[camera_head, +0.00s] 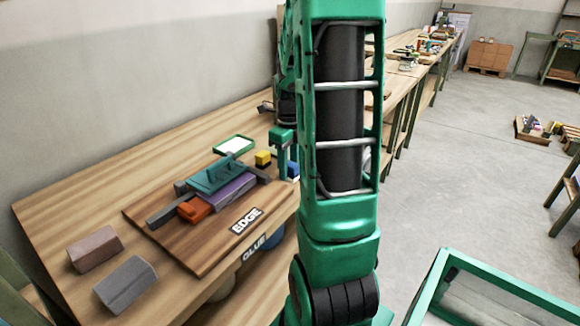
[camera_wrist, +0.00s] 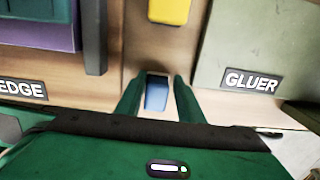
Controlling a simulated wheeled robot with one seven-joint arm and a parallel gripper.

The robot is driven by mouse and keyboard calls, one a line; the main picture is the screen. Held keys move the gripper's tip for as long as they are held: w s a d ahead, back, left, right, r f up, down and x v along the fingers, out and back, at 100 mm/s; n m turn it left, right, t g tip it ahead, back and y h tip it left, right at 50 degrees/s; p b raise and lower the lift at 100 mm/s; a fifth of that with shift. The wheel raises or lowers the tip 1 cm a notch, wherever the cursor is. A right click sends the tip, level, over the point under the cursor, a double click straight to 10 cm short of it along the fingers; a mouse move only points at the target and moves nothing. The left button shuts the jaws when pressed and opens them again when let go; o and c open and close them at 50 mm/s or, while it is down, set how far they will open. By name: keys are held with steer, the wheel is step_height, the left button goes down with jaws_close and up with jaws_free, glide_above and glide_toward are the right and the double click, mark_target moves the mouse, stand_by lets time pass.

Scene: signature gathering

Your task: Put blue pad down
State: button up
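The blue pad (camera_wrist: 156,96) is a small blue block with a pale end. In the wrist view it lies between the two green fingers of my gripper (camera_wrist: 158,92), with a narrow gap on each side, so they look open around it. Whether it rests on the table is hard to tell. In the head view my gripper (camera_head: 284,158) points down at the table's right side, and a bit of the blue pad (camera_head: 293,178) shows beside it, mostly hidden by my arm. The yellow pad (camera_head: 262,158) stands just left of my gripper; it is also in the wrist view (camera_wrist: 170,10).
A wooden board with an EDGE label (camera_head: 246,221) bears a clamp-like fixture with teal, purple and orange blocks (camera_head: 200,208). A green-framed tray (camera_head: 233,145) lies behind. Two blocks (camera_head: 95,249) sit at front left. A GLUER-labelled panel (camera_wrist: 250,82) is right of my gripper.

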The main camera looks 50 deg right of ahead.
steer(key=shift+w+a+f, duration=0.1)
steer(key=shift+a+f, duration=0.05)
steer(key=shift+a, duration=0.25)
step_height(320, 180, up, 12)
steer(key=shift+d+f, duration=0.1)
steer(key=shift+d, duration=0.05)
steer(key=s+a+f+n, duration=0.2)
steer(key=s+a+n, duration=0.5)
steer(key=n, duration=0.7)
steer(key=s+a+f+n, duration=0.3)
steer(key=s+a+n, duration=0.5)
steer(key=n, duration=0.6)
steer(key=shift+a+f+n, duration=0.3)
steer(key=shift+a+n, duration=0.1)
steer(key=shift+a, duration=0.3)
steer(key=shift+w+f+g, duration=0.25)
steer(key=shift+w+g, duration=0.05)
steer(key=shift+w, duration=0.25)
